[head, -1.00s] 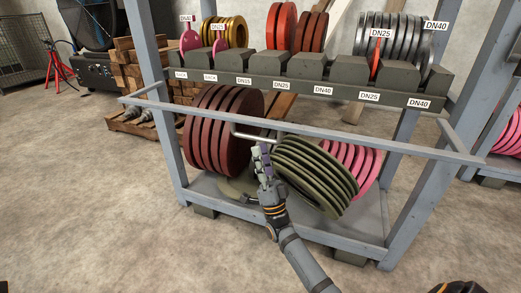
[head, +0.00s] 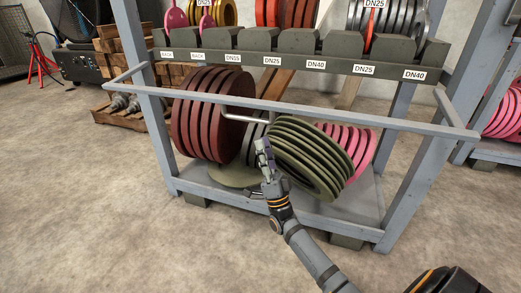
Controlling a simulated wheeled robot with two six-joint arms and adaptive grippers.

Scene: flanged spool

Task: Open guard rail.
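The guard rail (head: 330,118) is a grey bar that spans the front of the rack, with short side arms running back to the posts at both ends. Contact with the handle cannot be made out. My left gripper is not in view.
Behind the rail stand a dark red spool (head: 205,125), a tilted green spool (head: 310,160) and a pink spool (head: 352,148) on the rack's bottom shelf (head: 345,207). A labelled upper shelf (head: 300,66) holds coloured discs. The floor (head: 90,220) in front is clear.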

